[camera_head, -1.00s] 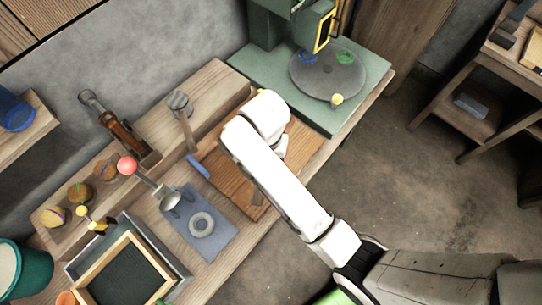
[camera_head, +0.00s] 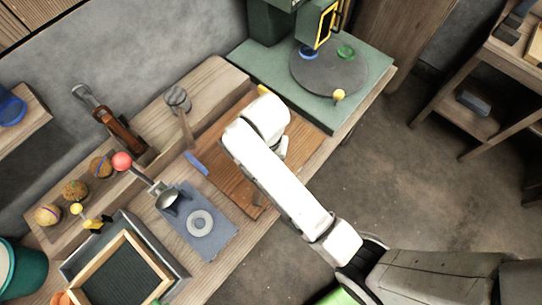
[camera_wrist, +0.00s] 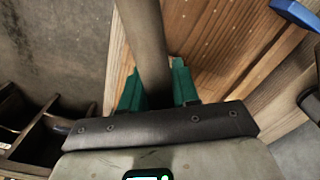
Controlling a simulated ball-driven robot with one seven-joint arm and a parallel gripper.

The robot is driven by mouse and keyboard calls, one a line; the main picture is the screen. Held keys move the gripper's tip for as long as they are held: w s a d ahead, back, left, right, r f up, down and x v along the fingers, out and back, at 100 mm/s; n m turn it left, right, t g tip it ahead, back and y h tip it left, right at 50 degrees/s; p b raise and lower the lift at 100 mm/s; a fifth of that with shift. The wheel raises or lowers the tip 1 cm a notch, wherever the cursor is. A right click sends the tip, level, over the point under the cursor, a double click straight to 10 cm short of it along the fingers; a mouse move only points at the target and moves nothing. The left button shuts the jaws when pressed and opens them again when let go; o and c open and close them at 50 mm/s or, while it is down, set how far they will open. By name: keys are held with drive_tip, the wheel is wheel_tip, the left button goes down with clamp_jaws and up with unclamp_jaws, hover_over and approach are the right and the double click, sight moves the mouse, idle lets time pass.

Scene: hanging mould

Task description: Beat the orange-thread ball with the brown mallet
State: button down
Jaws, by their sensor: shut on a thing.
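In the wrist view the green fingers of my gripper (camera_wrist: 158,90) are closed around a grey-brown round handle (camera_wrist: 143,35), which runs out of the top of the picture. The head of that tool is out of this view. In the head view my gripper is hidden by my own white arm. There a grey-brown mallet-like tool (camera_head: 178,98) stands at the wooden ledge; I cannot tell whether it is the held one. Three balls sit on the ledge at the left: a near one (camera_head: 48,215), a middle one (camera_head: 75,190) and a far one (camera_head: 101,167). Their thread colours are too small to tell surely.
A brown tool (camera_head: 122,132) stands in a rack beside the balls. A blue bar (camera_head: 196,163) lies by the wooden board (camera_head: 236,185). A turntable stands behind.

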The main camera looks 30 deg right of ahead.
drive_tip(key=shift+f, duration=0.35)
wheel_tip(320, 180, up, 3)
drive_tip(key=p, duration=0.2)
drive_tip(key=shift+f+p, duration=0.2)
drive_tip(key=shift+p, duration=0.15)
drive_tip(key=shift+r, duration=1.2)
drive_tip(key=shift+f, duration=0.1)
drive_tip(key=w+d+f+n+b, duration=0.1)
drive_tip(key=f+n, duration=0.1)
drive_tip(key=d+f+n+b, duration=0.1)
drive_tip(key=f+n+b, duration=0.1)
drive_tip(key=w+d+f+n+b, duration=0.1)
drive_tip(key=f+n+b, duration=0.1)
drive_tip(key=f+n, duration=0.1)
drive_tip(key=shift+w+d, duration=0.15)
drive_tip(key=shift+w, duration=0.15)
drive_tip(key=shift+w+d+f+n+b, duration=0.25)
drive_tip(key=shift+d+f+n+b, duration=0.15)
drive_tip(key=shift+n, duration=0.3)
